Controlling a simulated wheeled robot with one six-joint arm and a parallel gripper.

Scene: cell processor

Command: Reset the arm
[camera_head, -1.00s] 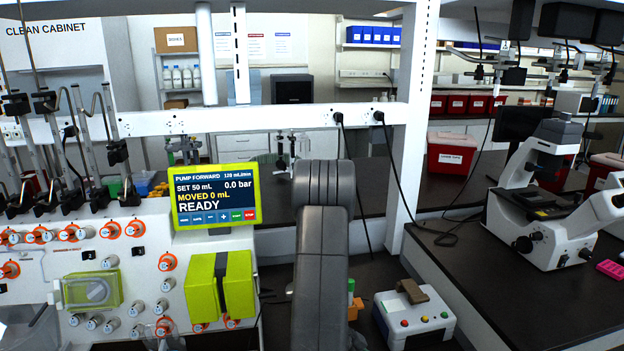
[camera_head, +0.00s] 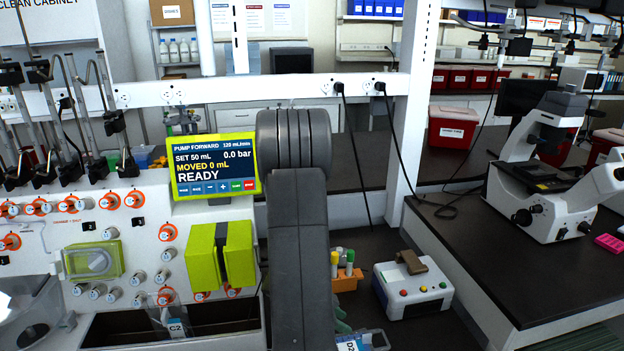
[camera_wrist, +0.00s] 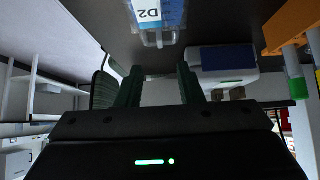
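My gripper (camera_wrist: 158,76) shows in the wrist view as two dark green fingers standing apart, with nothing visible between them. It is open. In the head view my grey arm rises in the middle and hides part of the bench behind it; I cannot clearly make out the gripper there. A clear item with a D2 label (camera_wrist: 148,14) is beyond the fingertips in the wrist view, apart from them. The D2 label also shows at the bottom edge of the head view (camera_head: 348,346).
The pump screen (camera_head: 213,165) reads READY, close to the left of my arm. An orange tube rack (camera_head: 346,284) and a white button box (camera_head: 411,292) stand to the right. A C2 label (camera_head: 176,328) is at lower left. A microscope (camera_head: 555,185) stands on the right bench.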

